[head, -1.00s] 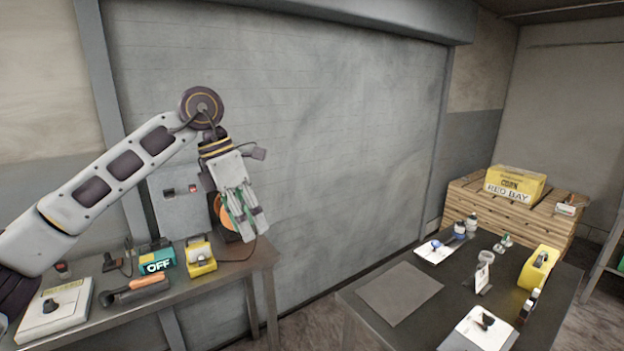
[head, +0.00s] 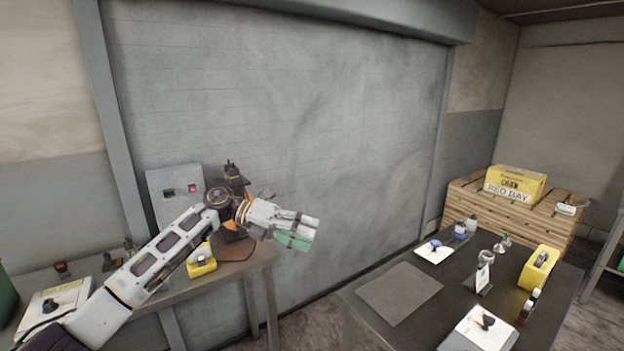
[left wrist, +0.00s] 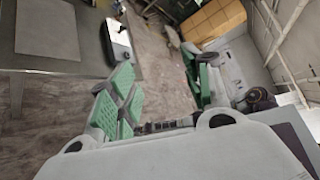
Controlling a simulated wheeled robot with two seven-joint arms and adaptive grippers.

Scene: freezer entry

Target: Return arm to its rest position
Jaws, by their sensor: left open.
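My left arm comes in from the lower left in the head view. My left gripper (head: 306,231) is at its end, in front of the grey shutter (head: 290,120) and just right of the left bench. It points to the right. In the left wrist view the green-padded fingers (left wrist: 160,90) stand apart with nothing between them, and the floor shows beyond. My right gripper is not in view.
The left bench (head: 255,264) holds a grey switch box (head: 175,188), a yellow device (head: 201,265) and a white box with a black knob (head: 52,306). At right, a dark table (head: 358,322) bears several small items. Wooden crates (head: 470,208) hold a yellow carton (head: 516,184).

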